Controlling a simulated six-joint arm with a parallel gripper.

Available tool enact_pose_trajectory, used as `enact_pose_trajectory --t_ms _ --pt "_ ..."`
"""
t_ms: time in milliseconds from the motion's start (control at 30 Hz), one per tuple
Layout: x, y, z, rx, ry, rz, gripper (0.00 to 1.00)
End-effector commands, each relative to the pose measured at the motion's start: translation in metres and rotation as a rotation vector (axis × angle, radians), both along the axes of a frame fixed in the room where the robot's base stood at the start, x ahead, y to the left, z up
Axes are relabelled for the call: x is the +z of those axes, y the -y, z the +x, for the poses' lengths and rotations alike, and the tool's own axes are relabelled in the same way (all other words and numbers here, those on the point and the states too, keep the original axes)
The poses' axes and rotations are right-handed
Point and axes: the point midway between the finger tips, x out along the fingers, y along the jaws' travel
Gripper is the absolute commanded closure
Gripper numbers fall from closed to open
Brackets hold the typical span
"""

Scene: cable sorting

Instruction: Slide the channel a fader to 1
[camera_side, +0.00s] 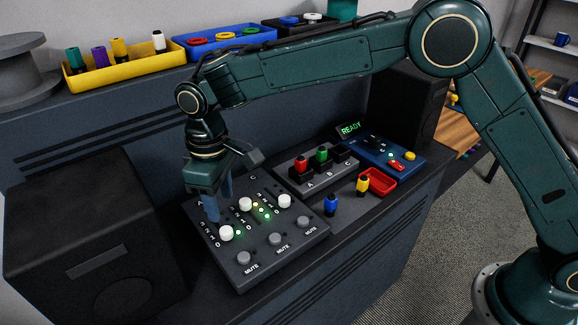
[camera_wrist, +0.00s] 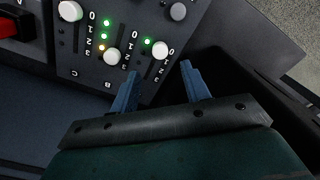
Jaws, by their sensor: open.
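The mixer panel (camera_side: 250,265) has three faders with white knobs. My gripper (camera_side: 219,207) is open, pointing down over the upper part of channel A's track. In the wrist view its blue fingertips (camera_wrist: 160,70) are apart, with nothing between them.
Grey mute buttons (camera_side: 244,258) line the panel's front. A blue plug (camera_side: 330,204), a yellow plug (camera_side: 362,184) and a red tray (camera_side: 380,178) are right. A dark speaker (camera_side: 85,230) is left.

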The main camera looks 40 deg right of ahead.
Motion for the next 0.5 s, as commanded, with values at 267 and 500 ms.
enact_pose_trajectory --t_ms 267,500 --pt "-0.044 0.000 0.000 0.000 -0.002 -0.002 0.53" --pt "-0.070 0.000 0.000 0.000 -0.001 -0.001 0.53"
